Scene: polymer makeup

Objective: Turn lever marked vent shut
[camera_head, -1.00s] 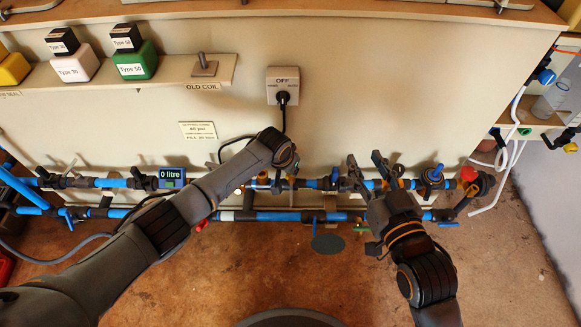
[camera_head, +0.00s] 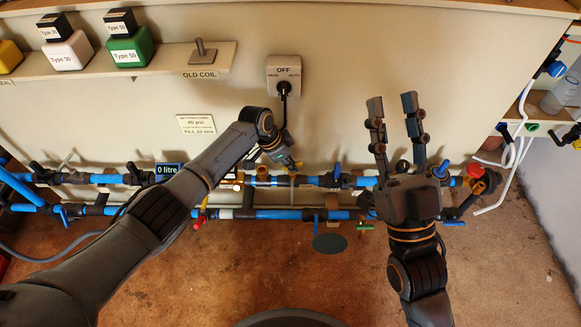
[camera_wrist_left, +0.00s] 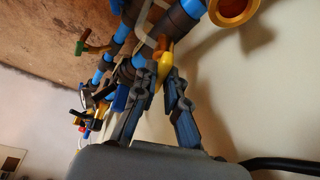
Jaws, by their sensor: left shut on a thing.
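A small yellow lever handle (camera_wrist_left: 164,66) is between the fingertips of my left gripper (camera_wrist_left: 167,84) in the left wrist view. The gripper is shut on it, beside the blue and grey pipework. In the head view my left gripper (camera_head: 286,159) is at the upper pipe, below the OFF switch, with a bit of yellow at its tip. I can read no "vent" marking on any lever; my left forearm hides part of the pipe. My right gripper (camera_head: 393,106) is open and empty, fingers pointing up in front of the panel, above the right part of the pipes.
Two blue pipe runs (camera_head: 277,214) with several valves cross the panel's foot. A blue-handled valve (camera_head: 337,171) is between my grippers. A red valve knob (camera_head: 475,170) is at the right. An OFF switch box (camera_head: 285,75) with a cable hangs above. Brown floor lies in front.

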